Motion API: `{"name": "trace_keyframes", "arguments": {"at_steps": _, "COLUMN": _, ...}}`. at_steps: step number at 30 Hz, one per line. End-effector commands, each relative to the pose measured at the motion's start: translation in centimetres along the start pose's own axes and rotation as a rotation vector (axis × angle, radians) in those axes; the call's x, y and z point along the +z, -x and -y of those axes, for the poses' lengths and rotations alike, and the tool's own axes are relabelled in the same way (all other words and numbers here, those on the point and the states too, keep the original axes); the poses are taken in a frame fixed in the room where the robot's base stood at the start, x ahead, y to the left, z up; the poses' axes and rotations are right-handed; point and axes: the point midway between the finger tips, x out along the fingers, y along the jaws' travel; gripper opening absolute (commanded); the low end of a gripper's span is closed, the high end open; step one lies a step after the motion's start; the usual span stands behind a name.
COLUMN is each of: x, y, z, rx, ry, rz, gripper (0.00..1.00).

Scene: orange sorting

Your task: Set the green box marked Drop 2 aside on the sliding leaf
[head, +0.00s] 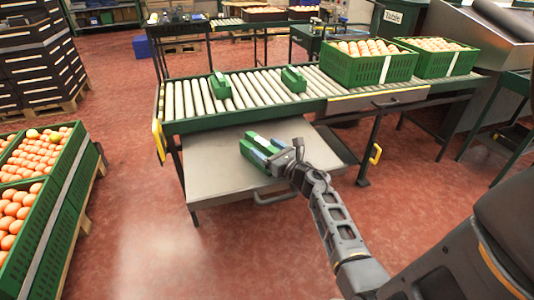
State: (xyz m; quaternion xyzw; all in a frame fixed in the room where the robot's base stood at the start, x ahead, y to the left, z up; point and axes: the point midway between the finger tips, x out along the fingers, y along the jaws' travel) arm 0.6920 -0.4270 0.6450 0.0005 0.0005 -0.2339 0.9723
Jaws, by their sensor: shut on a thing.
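A small green box (247,152) with a pale top is at the end of my arm, over the grey sliding leaf (213,176). My gripper (277,160) is shut on this box; the dark gripper body hides its near right side. Any mark on the box is too small to read. I cannot tell whether the box rests on the leaf or is just above it. The leaf is pulled out below the front of the roller conveyor, and its left part is bare.
Two more small green boxes, one on the left (220,86) and one on the right (293,79), sit on the roller conveyor (190,100). Green crates of oranges (362,68) stand at its right end. More orange crates (45,225) stand at the left. Red floor between is clear.

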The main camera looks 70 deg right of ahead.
Motion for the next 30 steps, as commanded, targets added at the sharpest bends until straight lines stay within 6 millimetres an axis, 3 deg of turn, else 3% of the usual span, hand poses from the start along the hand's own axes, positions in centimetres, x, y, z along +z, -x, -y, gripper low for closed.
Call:
{"name": "trace_keyframes", "arguments": {"at_steps": 12, "x": -0.46, "y": -0.03, "z": 0.01, "rx": 0.001, "ry": 0.001, "rz": 0.002, "gripper": 0.37}}
{"name": "trace_keyframes", "arguments": {"at_steps": 13, "x": -0.42, "y": 0.00, "z": 0.01, "rx": 0.000, "ry": 0.001, "rz": 0.001, "gripper": 0.81}}
{"name": "trace_keyframes", "arguments": {"at_steps": 19, "x": -0.37, "y": 0.01, "z": 0.01, "rx": 0.000, "ry": 0.001, "rz": 0.001, "gripper": 1.00}}
{"name": "trace_keyframes", "arguments": {"at_steps": 30, "x": 0.07, "y": 0.26, "z": 0.00, "rx": 0.000, "ry": 0.000, "rz": 0.000, "gripper": 1.00}}
